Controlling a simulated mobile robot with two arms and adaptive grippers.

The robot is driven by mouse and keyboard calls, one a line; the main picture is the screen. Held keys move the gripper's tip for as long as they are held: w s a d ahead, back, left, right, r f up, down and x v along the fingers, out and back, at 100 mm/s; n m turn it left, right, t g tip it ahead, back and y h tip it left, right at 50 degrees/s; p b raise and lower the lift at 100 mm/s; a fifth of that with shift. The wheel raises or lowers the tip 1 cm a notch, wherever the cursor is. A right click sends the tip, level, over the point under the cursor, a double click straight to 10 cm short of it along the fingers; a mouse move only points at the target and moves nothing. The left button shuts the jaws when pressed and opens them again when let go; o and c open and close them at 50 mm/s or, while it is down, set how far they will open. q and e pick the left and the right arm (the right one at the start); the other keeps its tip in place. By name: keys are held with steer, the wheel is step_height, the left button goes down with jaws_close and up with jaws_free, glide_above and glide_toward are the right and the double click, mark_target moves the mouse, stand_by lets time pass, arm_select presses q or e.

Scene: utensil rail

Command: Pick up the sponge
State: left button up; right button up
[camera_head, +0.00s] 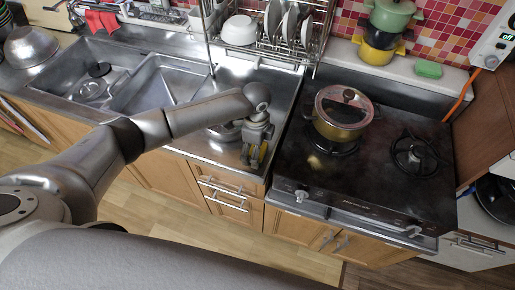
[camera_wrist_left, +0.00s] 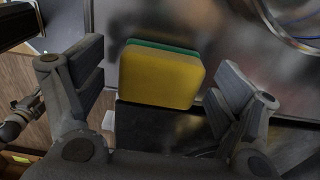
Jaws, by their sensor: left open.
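The sponge (camera_wrist_left: 160,78) is yellow with a green layer along its far edge. It sits on the steel counter and shows between the two fingers of my left gripper (camera_wrist_left: 158,88) in the left wrist view. The fingers are open, with a gap on each side of it. In the head view my left gripper (camera_head: 254,157) points down at the counter beside the stove. Only a yellow sliver of the sponge (camera_head: 264,151) shows there, mostly hidden by the fingers. My right gripper is in neither view.
A lidded pot (camera_head: 343,112) stands on the stove (camera_head: 380,180) to the right. A dish rack (camera_head: 280,45) is behind, the sink (camera_head: 160,80) to the left. A round metal rim (camera_wrist_left: 292,28) is near my gripper. A green block (camera_head: 428,69) lies on the back ledge.

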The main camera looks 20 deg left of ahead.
arm_select(q)
steer(key=shift+f, duration=0.35)
steer(key=c, duration=1)
steer(key=shift+r, duration=0.15)
steer(key=shift+r+b, duration=0.5)
steer(key=shift+r, duration=0.05)
steer(key=shift+w+r+b, duration=0.1)
steer(key=shift+r+b, duration=0.45)
steer(key=shift+r, duration=0.25)
steer(key=s+r, duration=0.3)
steer(key=s, duration=0.1)
steer(key=s+a+r+b, duration=0.1)
steer(key=s+r, duration=0.2)
steer(key=s, duration=0.2)
steer(key=s+r+b, duration=0.1)
steer(key=s+r, duration=0.3)
steer(key=s, duration=0.1)
steer(key=shift+a, duration=0.15)
